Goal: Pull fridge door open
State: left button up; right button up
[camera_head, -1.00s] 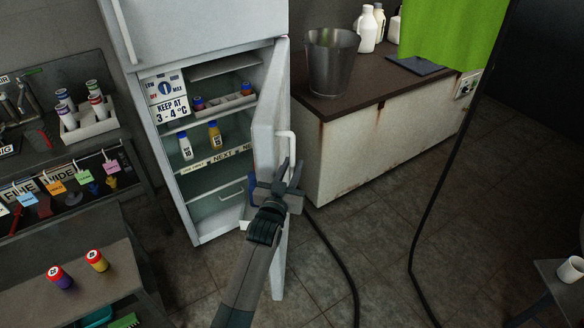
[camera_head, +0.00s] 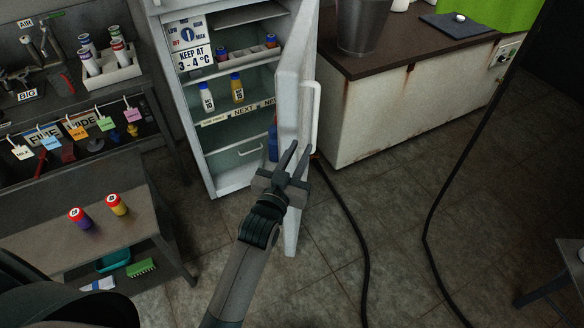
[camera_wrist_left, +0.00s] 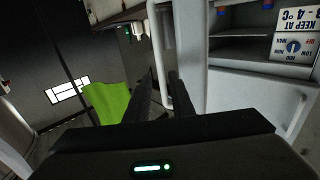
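The white fridge (camera_head: 213,171) stands at the upper middle of the head view, with its lower compartment open to view. Its door (camera_head: 292,95) stands wide open and points toward me. The white door handle (camera_head: 316,112) is on the door's outer side; it also shows in the left wrist view (camera_wrist_left: 161,70). My left gripper (camera_head: 300,150) is at the lower end of the handle, close to the door. Its fingers are spread, and in the left wrist view (camera_wrist_left: 164,90) the handle shows between them with a visible gap. Contact cannot be told. My right gripper is not in view.
A brown-topped counter (camera_head: 400,75) with a metal bucket (camera_head: 364,28) stands right of the door. A low bench (camera_head: 60,235) with two small bottles is at left. A black hose (camera_head: 350,215) lies on the tiled floor. Floor beside the door is otherwise clear.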

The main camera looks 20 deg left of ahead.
pick_arm(q)
jog(key=s, duration=0.4)
jog(key=shift+s+a+b, duration=0.15)
jog(key=shift+s+b, duration=0.2)
